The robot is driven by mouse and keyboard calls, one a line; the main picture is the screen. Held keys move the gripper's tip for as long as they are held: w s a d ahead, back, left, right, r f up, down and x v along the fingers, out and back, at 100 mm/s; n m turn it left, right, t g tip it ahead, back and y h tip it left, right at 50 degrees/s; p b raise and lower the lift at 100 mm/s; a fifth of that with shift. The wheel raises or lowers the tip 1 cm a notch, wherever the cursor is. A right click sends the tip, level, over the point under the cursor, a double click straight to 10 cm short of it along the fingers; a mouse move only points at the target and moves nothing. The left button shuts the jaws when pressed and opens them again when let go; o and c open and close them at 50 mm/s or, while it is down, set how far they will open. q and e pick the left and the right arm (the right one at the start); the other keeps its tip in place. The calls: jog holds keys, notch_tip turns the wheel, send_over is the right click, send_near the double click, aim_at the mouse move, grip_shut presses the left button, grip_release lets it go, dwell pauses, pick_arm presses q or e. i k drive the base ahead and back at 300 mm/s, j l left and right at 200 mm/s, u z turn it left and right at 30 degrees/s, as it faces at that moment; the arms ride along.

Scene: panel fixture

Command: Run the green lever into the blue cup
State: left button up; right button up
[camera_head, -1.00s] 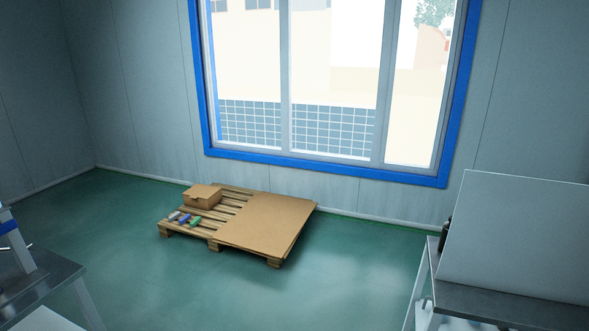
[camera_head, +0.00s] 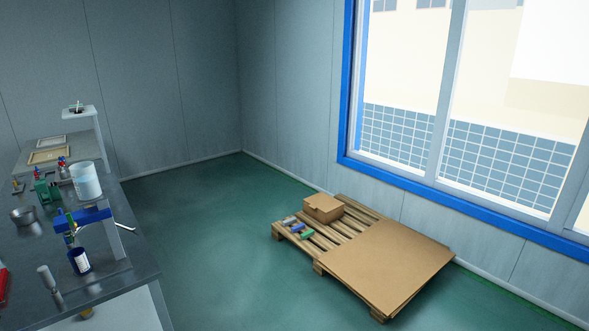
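Neither of my grippers is in the head view. A small dark blue container with a white label (camera_head: 79,261) stands on the bench at the left, below a blue bar on a stand (camera_head: 85,219); I cannot tell whether it is the blue cup. A green object (camera_head: 47,193) stands farther back on the same bench. A thin green and yellow piece (camera_head: 69,222) shows by the left end of the blue bar. Both are too small to tell whether either is the green lever.
The dark bench (camera_head: 125,262) fills the left side, holding a white bucket (camera_head: 86,183), a metal bowl (camera_head: 24,217) and a beige tray (camera_head: 49,155). A wooden pallet with cardboard (camera_head: 390,262) and a box (camera_head: 323,208) lies under the window. Green floor (camera_head: 220,240) between is clear.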

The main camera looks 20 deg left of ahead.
aim_at(69, 216)
jog(key=i+j+u, duration=0.1)
jog(key=i+u, duration=0.2)
jog(key=u, duration=0.2)
jog(key=i+u, duration=0.35)
jog(key=u, duration=0.15)
jog(key=i+l+u, duration=0.15)
jog(key=i+u, duration=0.15)
jog(key=u, duration=0.15)
jog(key=i+j+u, duration=0.1)
jog(key=u, duration=0.3)
jog(key=i+u, duration=0.25)
jog(key=u, duration=0.15)
jog(key=i+u, duration=0.15)
jog(key=u, duration=0.25)
jog(key=i+u, duration=0.2)
jog(key=u, duration=0.25)
